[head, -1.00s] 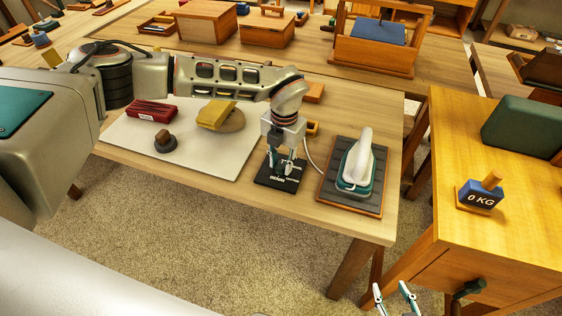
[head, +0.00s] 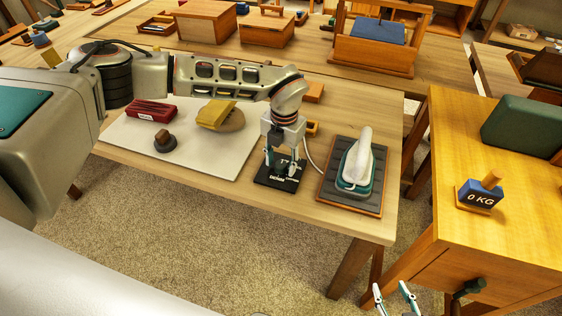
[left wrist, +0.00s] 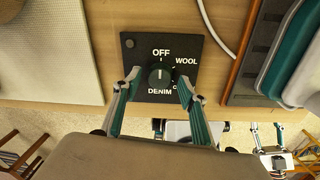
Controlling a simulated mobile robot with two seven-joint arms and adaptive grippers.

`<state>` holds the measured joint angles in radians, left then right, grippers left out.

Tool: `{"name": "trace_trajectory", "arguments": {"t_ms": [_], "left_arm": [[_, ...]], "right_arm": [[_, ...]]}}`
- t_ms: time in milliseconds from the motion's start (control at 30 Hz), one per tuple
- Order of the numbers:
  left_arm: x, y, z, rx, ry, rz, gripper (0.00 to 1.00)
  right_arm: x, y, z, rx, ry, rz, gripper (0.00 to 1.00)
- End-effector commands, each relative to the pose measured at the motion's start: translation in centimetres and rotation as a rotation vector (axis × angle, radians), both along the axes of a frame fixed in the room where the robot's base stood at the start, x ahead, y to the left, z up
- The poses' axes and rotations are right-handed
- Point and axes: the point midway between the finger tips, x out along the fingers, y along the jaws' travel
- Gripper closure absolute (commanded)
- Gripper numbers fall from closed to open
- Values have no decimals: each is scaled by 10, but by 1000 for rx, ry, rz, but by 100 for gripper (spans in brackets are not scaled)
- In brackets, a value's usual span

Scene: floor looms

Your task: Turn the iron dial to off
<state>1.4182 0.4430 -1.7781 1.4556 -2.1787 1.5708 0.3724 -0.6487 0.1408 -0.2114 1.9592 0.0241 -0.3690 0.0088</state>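The iron dial (left wrist: 160,76) is a dark round knob on a black plate (left wrist: 134,92) marked OFF, WOOL and DENIM, with another label partly hidden by a finger. A small light mark on the knob appears to point up toward OFF in the left wrist view. My left gripper (left wrist: 158,78) is open, its fingertips on either side of the knob and apart from it. In the head view my left gripper (head: 280,163) stands over the black plate (head: 278,181). My right gripper (head: 395,293) is open and empty at the bottom edge, below table height.
The white and green iron (head: 357,168) rests on a dark ridged pad (head: 334,190) right of the plate; its cord runs close by. A pale mat (head: 220,162) holds a red item (head: 152,111), a yellow item (head: 216,113) and a knobbed piece (head: 165,142).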

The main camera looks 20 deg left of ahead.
Motion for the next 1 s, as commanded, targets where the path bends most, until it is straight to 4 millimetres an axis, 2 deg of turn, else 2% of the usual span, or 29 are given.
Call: {"name": "trace_trajectory", "arguments": {"t_ms": [167, 400, 600, 800, 1000], "left_arm": [[1, -1, 19, -1, -3, -1, 58], [1, -3, 68, -1, -5, 0, 58], [0, -4, 101, -1, -3, 0, 58], [-1, -5, 117, 0, 0, 1, 58], [-1, -5, 119, 0, 1, 0, 58]], "right_arm": [[0, 0, 1, 1, -2, 0, 60], [1, 1, 2, 3, -3, -1, 60], [1, 1, 2, 3, -3, -1, 60], [1, 1, 2, 3, -3, -1, 60], [1, 1, 2, 3, -3, 0, 60]]}}
